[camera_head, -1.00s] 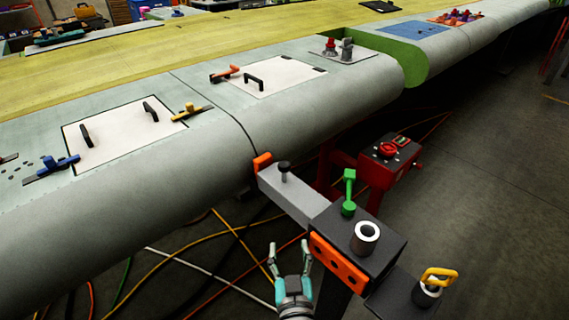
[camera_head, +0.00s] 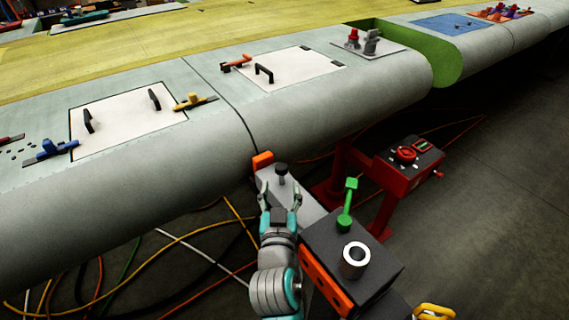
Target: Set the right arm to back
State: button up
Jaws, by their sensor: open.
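A jig arm, a flat grey bar (camera_head: 305,217) with an orange end pad (camera_head: 263,160), reaches from a dark block (camera_head: 330,235) toward the wing's rounded edge. The pad is very close to the wing; I cannot tell whether it touches. A dark knob (camera_head: 281,173) stands upright on the bar near the pad. A green handle (camera_head: 347,205) stands tilted on the block. My gripper (camera_head: 281,194) is open, its fingers pointing up the picture on either side of the bar's near part, just short of the knob. It seems to hold nothing. My gripper hides part of the bar.
The grey wing (camera_head: 180,170) runs across the scene with panels and clamps on top. A red stand (camera_head: 410,162) with a red knob is to the right. A metal bushing (camera_head: 355,259) sits on the block. Cables (camera_head: 150,255) lie on the floor at left.

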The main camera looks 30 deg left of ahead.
aim_at(281, 171)
jog(key=x, duration=0.8)
jog(key=shift+w+a, duration=0.1)
jog(key=shift+w, duration=0.1)
grip_shut()
